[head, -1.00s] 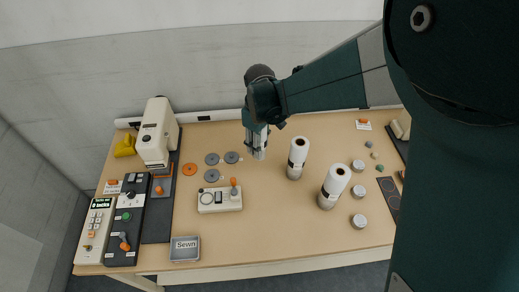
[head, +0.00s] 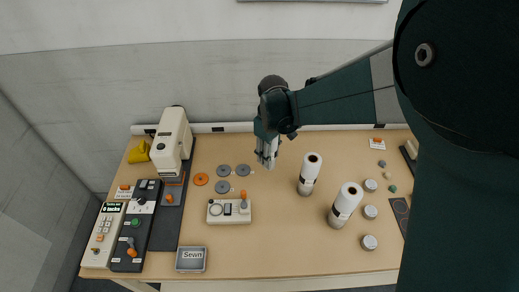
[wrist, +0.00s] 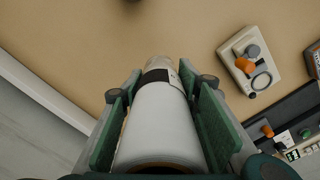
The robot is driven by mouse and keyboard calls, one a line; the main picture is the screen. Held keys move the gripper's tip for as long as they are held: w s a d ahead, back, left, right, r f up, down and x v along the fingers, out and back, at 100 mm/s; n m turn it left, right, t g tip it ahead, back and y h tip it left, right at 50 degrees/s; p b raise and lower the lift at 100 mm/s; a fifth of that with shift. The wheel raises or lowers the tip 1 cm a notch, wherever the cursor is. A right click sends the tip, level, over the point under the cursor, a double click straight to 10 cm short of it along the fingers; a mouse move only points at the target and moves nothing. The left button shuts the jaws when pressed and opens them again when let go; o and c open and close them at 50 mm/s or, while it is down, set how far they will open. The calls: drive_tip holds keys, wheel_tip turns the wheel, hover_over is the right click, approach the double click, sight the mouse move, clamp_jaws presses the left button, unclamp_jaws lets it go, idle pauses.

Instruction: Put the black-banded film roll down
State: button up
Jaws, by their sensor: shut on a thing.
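The held film roll (wrist: 160,125) is white with a black band near its far end. In the wrist view it lies lengthwise between the green pads of my gripper (wrist: 158,105), which is shut on it. In the head view my gripper (head: 267,160) points down over the back middle of the table, left of two standing rolls. The held roll is mostly hidden there by the fingers. I cannot tell whether its lower end touches the table.
Two white banded rolls stand upright, one nearer my gripper (head: 310,172) and one farther right (head: 345,205). Grey discs (head: 223,187) and a control box (head: 229,211) lie to the left. A white machine (head: 171,140) stands farther left. Bare tabletop (head: 275,235) lies in front.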

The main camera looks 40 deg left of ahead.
drive_tip(key=w+a, duration=0.3)
drive_tip(key=a, duration=0.5)
drive_tip(key=w+a, duration=0.3)
drive_tip(key=a, duration=0.5)
drive_tip(key=shift+w+a, duration=0.15)
drive_tip(key=shift+a, duration=0.2)
wheel_tip(320, 180, down, 6)
drive_tip(key=shift+f, duration=0.1)
drive_tip(key=shift+f, duration=1.8)
drive_tip(key=shift+f, duration=0.15)
drive_tip(key=o, duration=1)
drive_tip(key=shift+r, duration=0.2)
